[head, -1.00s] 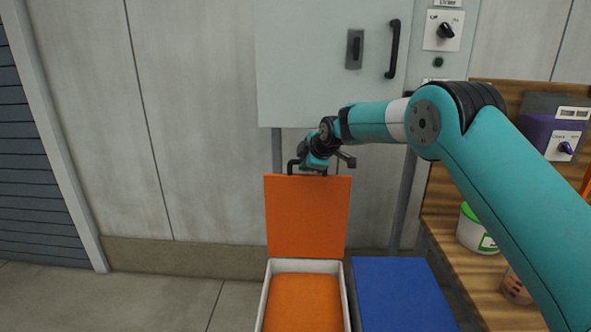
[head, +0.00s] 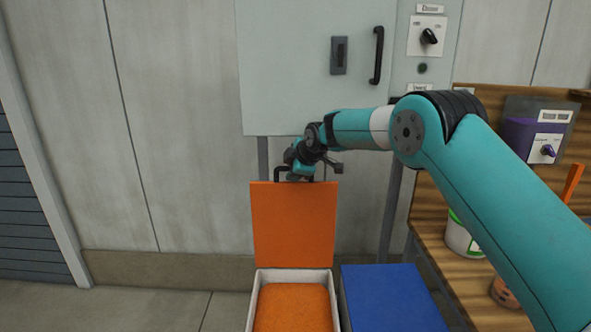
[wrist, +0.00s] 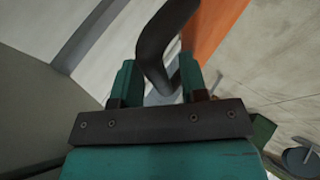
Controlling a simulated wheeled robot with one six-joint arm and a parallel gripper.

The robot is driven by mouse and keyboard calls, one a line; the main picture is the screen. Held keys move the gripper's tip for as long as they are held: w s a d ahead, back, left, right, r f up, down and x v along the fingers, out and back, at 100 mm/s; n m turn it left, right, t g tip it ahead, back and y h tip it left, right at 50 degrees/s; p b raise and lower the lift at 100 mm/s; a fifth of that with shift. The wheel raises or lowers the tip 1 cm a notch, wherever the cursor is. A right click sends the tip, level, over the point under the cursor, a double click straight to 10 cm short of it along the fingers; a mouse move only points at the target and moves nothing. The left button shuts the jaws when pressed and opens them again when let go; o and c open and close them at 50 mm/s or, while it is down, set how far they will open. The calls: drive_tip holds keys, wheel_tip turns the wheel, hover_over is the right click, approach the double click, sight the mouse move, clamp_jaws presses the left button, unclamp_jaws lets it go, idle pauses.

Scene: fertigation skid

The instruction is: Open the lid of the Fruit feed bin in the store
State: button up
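The orange lid (head: 293,226) stands raised, about upright, at the back of a pale-walled bin (head: 253,297). The bin is open and orange grainy contents (head: 293,308) show inside. No name label on it is readable. A dark handle (head: 281,172) is at the lid's top edge. My gripper (head: 296,172) is at this handle. In the wrist view, the dark handle (wrist: 152,55) passes between the two teal fingers of my gripper (wrist: 158,80), which look closed around it. The lid's orange edge (wrist: 210,30) shows beyond them.
A blue-lidded bin (head: 391,298) stands shut close on the right. A grey cabinet (head: 290,70) hangs on the wall above. A wooden bench (head: 455,265) with tubs (head: 461,240) is at the right, behind my arm. Floor at the left is clear.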

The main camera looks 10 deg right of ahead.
drive_tip(key=shift+s+a+f, duration=0.1)
drive_tip(key=shift+a, duration=0.05)
drive_tip(key=b+v, duration=0.5)
drive_tip(key=v, duration=1.2)
drive_tip(key=shift+r, duration=0.25)
drive_tip(key=s+f+m+g, duration=0.2)
drive_tip(key=s+f+m, duration=0.1)
drive_tip(key=s, duration=1)
drive_tip(key=s+a+f+m+g, duration=0.1)
drive_tip(key=s+f+m+g, duration=0.2)
drive_tip(key=s, duration=1)
drive_tip(key=s+f+m+g, duration=0.2)
drive_tip(key=s+f+m, duration=0.2)
drive_tip(key=s, duration=0.9)
drive_tip(key=shift+s+a+g+y, duration=0.3)
drive_tip(key=s, duration=0.1)
drive_tip(key=s+f, duration=0.1)
drive_tip(key=shift+s+d+m+g, duration=0.15)
drive_tip(key=shift+s+m+g, duration=0.15)
drive_tip(key=c, duration=0.5)
drive_tip(key=shift+s+f, duration=0.1)
clamp_jaws()
